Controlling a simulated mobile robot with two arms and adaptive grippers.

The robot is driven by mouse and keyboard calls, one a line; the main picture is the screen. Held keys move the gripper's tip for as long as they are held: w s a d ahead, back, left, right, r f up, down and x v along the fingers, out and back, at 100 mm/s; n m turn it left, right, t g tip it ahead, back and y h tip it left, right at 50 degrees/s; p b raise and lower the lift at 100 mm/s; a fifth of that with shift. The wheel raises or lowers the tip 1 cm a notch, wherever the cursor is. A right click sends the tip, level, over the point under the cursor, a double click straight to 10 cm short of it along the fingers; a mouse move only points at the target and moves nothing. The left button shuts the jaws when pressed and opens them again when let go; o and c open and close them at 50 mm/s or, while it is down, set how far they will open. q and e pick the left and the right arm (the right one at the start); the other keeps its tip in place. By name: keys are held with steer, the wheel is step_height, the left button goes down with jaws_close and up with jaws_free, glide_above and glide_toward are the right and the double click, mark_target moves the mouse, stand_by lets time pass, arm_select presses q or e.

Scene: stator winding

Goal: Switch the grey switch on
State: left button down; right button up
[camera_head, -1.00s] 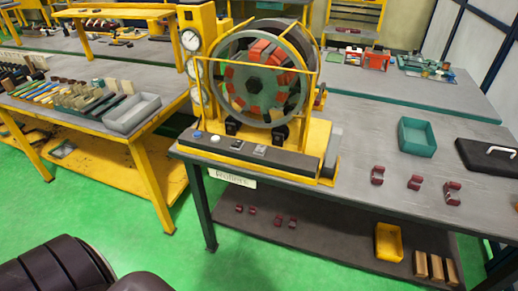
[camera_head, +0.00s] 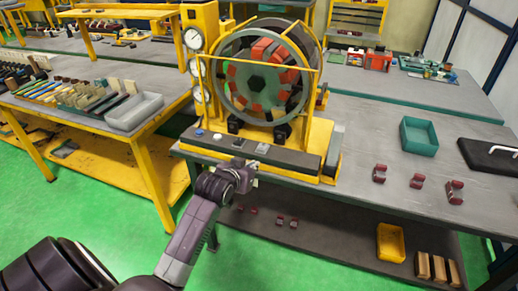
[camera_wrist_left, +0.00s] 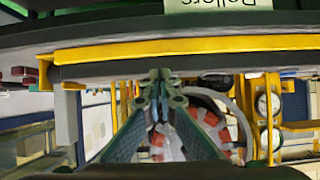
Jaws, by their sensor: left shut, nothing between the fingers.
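The winding machine (camera_head: 265,75) has a dark control panel (camera_head: 225,148) along its front. A small grey switch (camera_head: 262,148) sits on the panel's right part; its on or off position is too small to tell. My left gripper (camera_head: 239,163) is at the front edge of the panel, just below and left of this switch. In the left wrist view the gripper (camera_wrist_left: 161,84) is shut with nothing between its fingertips, in front of the machine's yellow base edge; that view is upside down and the switch cannot be made out there. My right gripper is not in view.
A white-blue knob (camera_head: 199,132) and other small controls sit on the panel's left. The grey table (camera_head: 340,175) holds a teal tray (camera_head: 418,136), several dark red parts (camera_head: 417,181) and a black case (camera_head: 488,155). Gauges (camera_head: 193,68) stand left of the machine.

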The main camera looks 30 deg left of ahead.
arm_select(q)
step_height(320, 180, up, 9)
steer(key=a+t, duration=0.1)
steer(key=shift+s, duration=0.35)
steer(key=p, duration=0.2)
glide_above(259, 156)
steer(key=f, duration=0.3)
steer(key=shift+w+a+f, duration=0.1)
steer(key=shift+w+f, duration=0.1)
steer(key=shift+f, duration=0.05)
step_height(259, 156, down, 3)
steer(key=shift+f, duration=0.15)
steer(key=shift+s+f, duration=0.15)
steer(key=shift+f, duration=0.3)
